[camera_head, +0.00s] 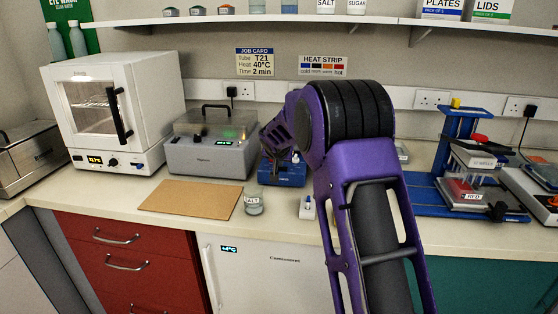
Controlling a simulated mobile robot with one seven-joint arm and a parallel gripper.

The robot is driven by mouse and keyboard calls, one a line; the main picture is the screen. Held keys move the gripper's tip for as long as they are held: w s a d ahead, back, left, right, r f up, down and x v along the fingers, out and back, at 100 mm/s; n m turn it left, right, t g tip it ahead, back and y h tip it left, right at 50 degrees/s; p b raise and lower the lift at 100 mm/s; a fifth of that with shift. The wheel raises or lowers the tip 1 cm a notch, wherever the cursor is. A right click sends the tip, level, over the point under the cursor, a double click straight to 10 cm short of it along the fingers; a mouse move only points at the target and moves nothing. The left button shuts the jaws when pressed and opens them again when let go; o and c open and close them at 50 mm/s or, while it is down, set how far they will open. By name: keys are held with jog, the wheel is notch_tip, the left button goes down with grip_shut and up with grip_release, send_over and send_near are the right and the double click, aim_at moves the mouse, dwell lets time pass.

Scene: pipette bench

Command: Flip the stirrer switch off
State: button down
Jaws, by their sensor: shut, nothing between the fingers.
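My gripper (272,154) is a dark shape at the end of my purple arm, near the middle of the bench. It is shut and empty, in front of or above a small blue device (284,175) and close to the right end of a grey box (208,150) with a handle and a green light. I cannot tell from this view whether it touches either. No part can be clearly made out as the stirrer switch. A white flat-topped unit (535,196) at the right edge may be the stirrer, but I cannot be sure.
A white oven (118,105) stands at the left. A brown board (190,199), a glass jar (254,202) and a small white item (307,208) are along the front. A blue stand (428,190) is at the right. A shelf (340,19) runs above. My arm hides the bench's middle right.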

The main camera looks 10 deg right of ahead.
jog(key=shift+a+f+b, duration=0.2)
jog(key=shift+f+b, duration=0.35)
jog(key=shift+b, duration=0.55)
jog(key=shift+r+h, duration=0.3)
jog(key=shift+d+f, duration=0.1)
jog(key=shift+s+d, duration=0.3)
jog(key=shift+d, duration=0.5)
